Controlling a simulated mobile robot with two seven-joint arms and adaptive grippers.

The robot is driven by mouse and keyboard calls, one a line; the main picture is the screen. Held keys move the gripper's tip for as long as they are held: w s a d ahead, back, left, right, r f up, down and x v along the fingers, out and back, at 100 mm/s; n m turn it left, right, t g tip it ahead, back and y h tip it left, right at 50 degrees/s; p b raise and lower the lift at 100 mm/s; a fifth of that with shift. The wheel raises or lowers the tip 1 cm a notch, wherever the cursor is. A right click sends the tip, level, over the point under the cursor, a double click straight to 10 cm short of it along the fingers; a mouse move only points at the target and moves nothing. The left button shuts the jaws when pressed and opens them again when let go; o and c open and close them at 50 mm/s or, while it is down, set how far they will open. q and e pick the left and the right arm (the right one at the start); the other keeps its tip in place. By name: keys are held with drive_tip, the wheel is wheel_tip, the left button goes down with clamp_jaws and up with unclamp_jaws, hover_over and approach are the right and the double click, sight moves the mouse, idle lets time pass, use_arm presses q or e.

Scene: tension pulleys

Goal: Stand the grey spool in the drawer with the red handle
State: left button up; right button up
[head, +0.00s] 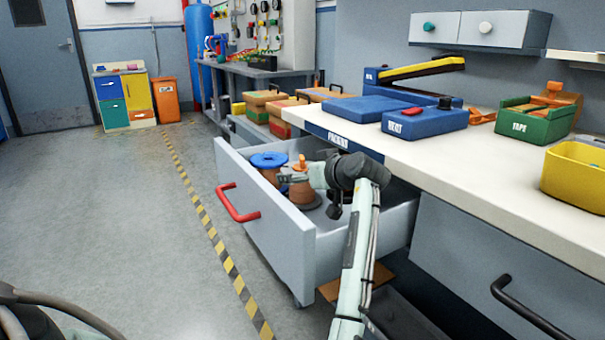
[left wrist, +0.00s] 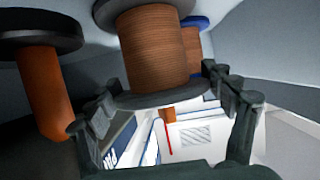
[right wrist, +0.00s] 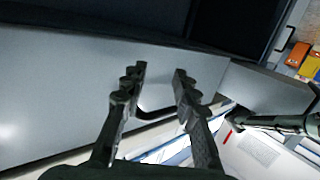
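The drawer with the red handle (head: 238,204) is pulled out, and its front panel (head: 268,228) faces the aisle. A spool with dark grey flanges and brown winding (head: 303,193) stands inside. In the left wrist view this grey spool (left wrist: 153,50) is close ahead, between the finger tips. My left gripper (head: 296,177) is over the drawer at the spool, fingers spread; I cannot tell whether they touch it. A blue spool (head: 269,160) stands beside it, and also shows behind it (left wrist: 195,22). My right gripper (right wrist: 160,75) is open and empty, near a black drawer handle (right wrist: 158,113).
A black-flanged spool with an orange core (left wrist: 42,90) is at the left wrist view's left. The white bench top (head: 450,165) overhangs the drawer's back, with blue packing tools (head: 425,122) on it. A closed drawer with a black handle (head: 530,310) is at right. The aisle floor is clear.

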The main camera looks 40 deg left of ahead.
use_arm(q)
drive_tip(key=shift+o, duration=0.9)
drive_tip(key=shift+r, duration=0.15)
drive_tip(key=shift+d+r, duration=0.15)
drive_tip(key=shift+d, duration=0.1)
drive_tip(key=v, duration=0.7)
use_arm(e)
drive_tip(key=shift+s+d+f+g+h, duration=0.15)
drive_tip(key=shift+d+f+g, duration=0.15)
drive_tip(key=shift+f, duration=0.2)
drive_tip(key=shift+d+f+g+h, duration=0.15)
drive_tip(key=shift+d+f+g, duration=0.15)
drive_tip(key=shift+f, duration=0.2)
use_arm(q)
drive_tip(key=shift+s, duration=0.1)
use_arm(e)
drive_tip(key=shift+f, duration=0.1)
